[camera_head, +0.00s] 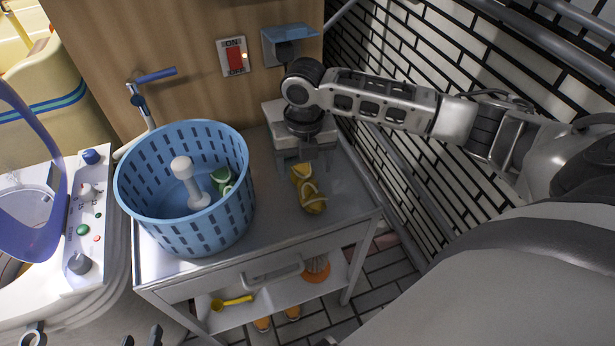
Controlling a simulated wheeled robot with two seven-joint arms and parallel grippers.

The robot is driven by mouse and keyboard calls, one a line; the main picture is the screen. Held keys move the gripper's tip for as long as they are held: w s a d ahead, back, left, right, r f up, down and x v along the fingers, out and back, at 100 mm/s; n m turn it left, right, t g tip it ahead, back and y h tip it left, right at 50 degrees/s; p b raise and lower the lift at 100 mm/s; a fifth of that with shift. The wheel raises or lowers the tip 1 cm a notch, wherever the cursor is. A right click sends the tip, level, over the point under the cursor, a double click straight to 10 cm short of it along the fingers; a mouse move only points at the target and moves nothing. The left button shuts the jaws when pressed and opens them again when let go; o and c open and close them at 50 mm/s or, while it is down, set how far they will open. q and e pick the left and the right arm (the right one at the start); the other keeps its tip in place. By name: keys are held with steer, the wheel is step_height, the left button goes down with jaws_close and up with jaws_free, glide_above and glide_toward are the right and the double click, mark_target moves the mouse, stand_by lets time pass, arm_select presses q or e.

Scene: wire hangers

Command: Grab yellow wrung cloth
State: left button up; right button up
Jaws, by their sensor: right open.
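The yellow wrung cloth (311,197) lies twisted on the grey metal cart top (285,215), right of the blue basket. My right gripper (303,158) points down just behind the cloth's far end. Its jaws are open, with nothing seen between them. I cannot tell how high it is above the cart top or whether it touches the cloth. Two dark tips at the bottom left edge look like my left gripper (142,337). Most of it is cut off, so its opening is unclear.
A blue perforated basket (185,230) fills the cart's left half, holding a white plunger-like object (190,182) and something green (223,181). A red switch (235,60) is on the wooden panel behind. A white machine with knobs (88,215) stands left. Grey pipes run right of the cart.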

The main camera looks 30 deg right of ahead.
mark_target(305, 175)
step_height(305, 175, down, 4)
steer(key=shift+w+d+f, duration=0.1)
steer(key=shift+d+f, duration=0.05)
steer(key=shift+f, duration=0.05)
steer(key=c, duration=1.2)
steer(key=shift+o, duration=0.2)
steer(key=shift+r, duration=0.2)
